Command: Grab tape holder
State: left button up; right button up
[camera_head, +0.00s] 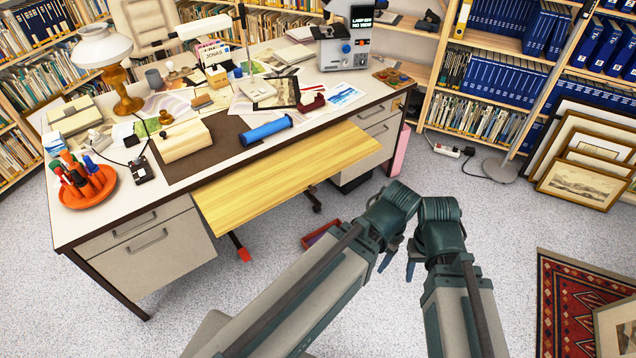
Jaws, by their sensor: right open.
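A small dark red object (313,104) on the desk's right half looks like a tape holder, but it is too small to be sure. It lies between a framed picture and a blue print. My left gripper (387,256) hangs in front of the desk, low over the floor, and its jaws are mostly hidden by its own wrist. My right gripper (412,262) is close beside it, open and pointing down. Nothing shows in either gripper, and both are well apart from the red object.
The desk (110,222) is crowded with papers, a lamp (112,70), a blue cylinder (265,130), a wooden box (182,142) and an orange pen tray (88,192). A pulled-out wooden board (290,172) juts toward me. Framed prints (585,150) lean at right.

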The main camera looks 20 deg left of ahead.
aim_at(309, 102)
jog(key=i+j+u, duration=0.1)
jog(key=i, duration=0.55)
jog(key=i+j+u, duration=0.1)
jog(key=i, duration=0.6)
